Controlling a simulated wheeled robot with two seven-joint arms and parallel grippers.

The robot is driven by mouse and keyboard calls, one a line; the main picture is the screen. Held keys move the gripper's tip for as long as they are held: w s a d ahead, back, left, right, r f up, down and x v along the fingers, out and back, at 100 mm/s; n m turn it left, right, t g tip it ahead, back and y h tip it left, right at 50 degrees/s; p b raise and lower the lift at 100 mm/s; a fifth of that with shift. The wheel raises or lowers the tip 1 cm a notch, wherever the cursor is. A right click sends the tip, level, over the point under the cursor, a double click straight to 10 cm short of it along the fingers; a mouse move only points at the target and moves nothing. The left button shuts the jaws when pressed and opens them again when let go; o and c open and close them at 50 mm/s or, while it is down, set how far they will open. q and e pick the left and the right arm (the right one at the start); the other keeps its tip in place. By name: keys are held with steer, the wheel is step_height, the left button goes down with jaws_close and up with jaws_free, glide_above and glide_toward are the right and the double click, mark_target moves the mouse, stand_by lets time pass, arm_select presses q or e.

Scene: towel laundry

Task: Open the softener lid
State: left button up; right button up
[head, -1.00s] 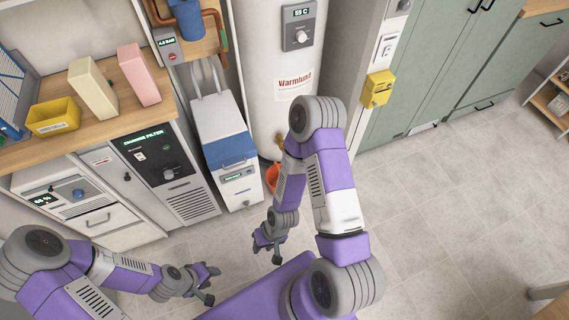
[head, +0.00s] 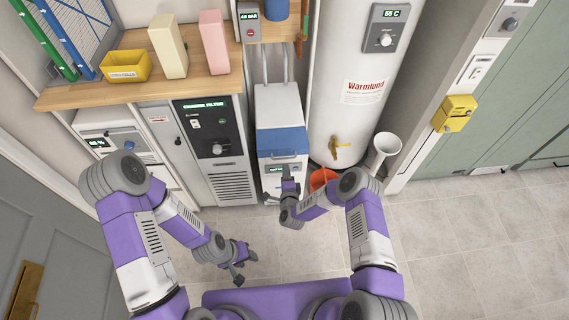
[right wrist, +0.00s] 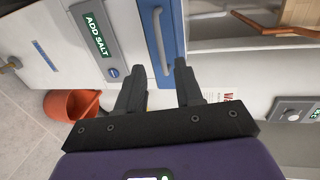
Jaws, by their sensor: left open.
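The softener is a white cabinet (head: 278,104) with a blue lid (head: 282,141), standing between the dark-fronted filter unit and the white tank. The lid looks shut. In the right wrist view the blue lid (right wrist: 172,28) carries a light grey bar handle (right wrist: 161,42), and a panel beside it (right wrist: 97,38) reads ADD SALT. My right gripper (right wrist: 160,72) is open and empty, its fingertips pointing at the softener front close to the lid handle; contact cannot be told. It also shows in the head view (head: 289,180). My left gripper (head: 246,262) is open and empty, low over the floor.
An orange bucket (head: 322,180) stands right of the softener, below the tank's brass tap (head: 341,148). The filter unit (head: 215,150) is close on the left. A wooden counter (head: 120,92) holds a yellow bin and two cartons. Floor at right is clear.

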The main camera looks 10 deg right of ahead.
mark_target(283, 146)
steer(key=b+x, duration=0.2)
steer(key=x, duration=0.5)
steer(key=shift+w+b, duration=0.2)
steer(key=shift+b, duration=0.2)
jaws_close()
stand_by(1.0)
